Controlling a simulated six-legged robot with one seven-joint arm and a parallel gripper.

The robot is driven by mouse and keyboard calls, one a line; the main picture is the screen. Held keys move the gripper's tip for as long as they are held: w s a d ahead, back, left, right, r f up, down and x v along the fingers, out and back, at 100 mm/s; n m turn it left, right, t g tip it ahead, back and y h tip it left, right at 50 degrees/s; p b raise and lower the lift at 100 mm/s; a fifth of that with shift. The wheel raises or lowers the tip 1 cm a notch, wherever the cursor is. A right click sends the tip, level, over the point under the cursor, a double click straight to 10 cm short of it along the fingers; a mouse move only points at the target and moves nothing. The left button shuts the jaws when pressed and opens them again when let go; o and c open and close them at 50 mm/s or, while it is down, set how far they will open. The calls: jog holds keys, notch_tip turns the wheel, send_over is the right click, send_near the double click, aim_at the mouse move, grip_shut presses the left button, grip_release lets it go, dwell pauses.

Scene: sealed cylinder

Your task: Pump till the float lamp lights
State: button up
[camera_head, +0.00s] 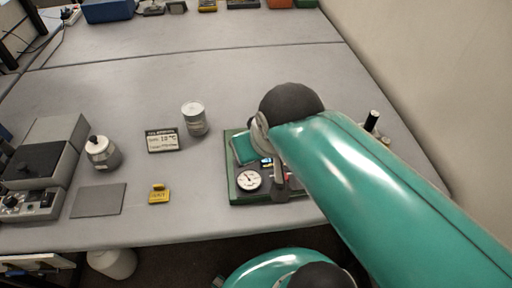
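A green pump board (236,197) lies on the grey table, partly covered by my teal arm. A round white dial gauge (248,180) with a dark needle sits at its front left. A small blue-and-white part (267,163) and a small red spot (288,176) show beside it. I cannot tell whether either is the float lamp or whether it is lit. My gripper (280,186) seems to be the dark shape pointing down over the board, under my black wrist joint. Its fingers are too small and hidden to read. The pump handle cannot be made out.
A silver can (194,119), a display card (162,140), a white jar (102,153), a yellow tag (159,194) and a grey pad (98,200) lie left of the board. A grey instrument (47,160) stands far left. A black-topped post (371,121) stands right.

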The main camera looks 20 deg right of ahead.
grip_shut()
dwell(1.4)
